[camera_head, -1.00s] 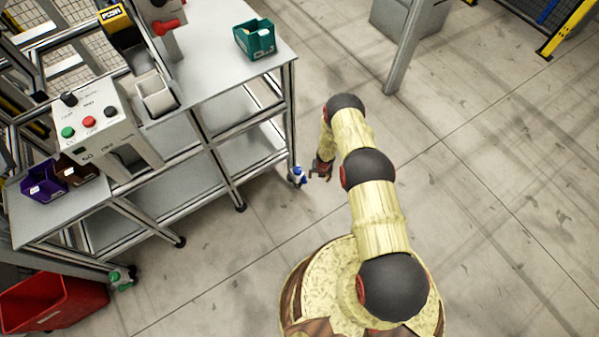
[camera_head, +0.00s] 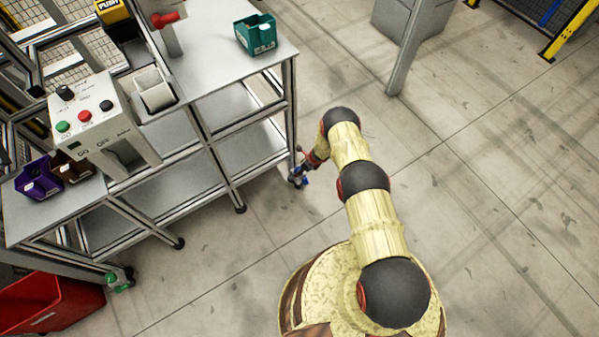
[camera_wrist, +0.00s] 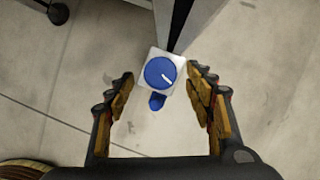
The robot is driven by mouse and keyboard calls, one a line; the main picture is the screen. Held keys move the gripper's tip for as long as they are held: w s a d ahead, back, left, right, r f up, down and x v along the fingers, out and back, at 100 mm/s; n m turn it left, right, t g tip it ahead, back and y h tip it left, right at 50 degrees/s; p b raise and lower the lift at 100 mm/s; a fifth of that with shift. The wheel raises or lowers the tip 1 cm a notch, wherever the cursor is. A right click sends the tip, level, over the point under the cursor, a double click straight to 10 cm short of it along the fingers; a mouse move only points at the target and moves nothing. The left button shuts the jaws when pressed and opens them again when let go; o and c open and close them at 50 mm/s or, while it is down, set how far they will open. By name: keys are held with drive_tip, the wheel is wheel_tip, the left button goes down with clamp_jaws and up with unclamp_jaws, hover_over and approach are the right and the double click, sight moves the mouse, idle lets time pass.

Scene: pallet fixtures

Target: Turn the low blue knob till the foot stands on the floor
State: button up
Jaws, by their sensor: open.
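The low blue knob (camera_wrist: 160,72) sits on a pale square block at the base of a table leg, with a white mark on its face. In the wrist view it lies ahead, between the open fingers of my gripper (camera_wrist: 157,88), and no finger visibly touches it. A blue tab (camera_wrist: 157,101) sticks out below the block. In the head view my gripper (camera_head: 299,171) is at the same leg and partly covers the blue parts (camera_head: 299,182). Whether the foot touches the floor cannot be told.
The steel table (camera_head: 225,80) stands left of my arm, with a teal bin (camera_head: 256,36) on top. A green foot (camera_head: 120,279) and a red crate (camera_head: 50,303) are at lower left. The floor (camera_head: 500,200) to the right is clear.

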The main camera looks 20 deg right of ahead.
drive_tip(key=shift+b+x, duration=0.5)
drive_tip(key=shift+x, duration=0.65)
drive_tip(key=shift+c, duration=0.8)
drive_tip(key=c, duration=1)
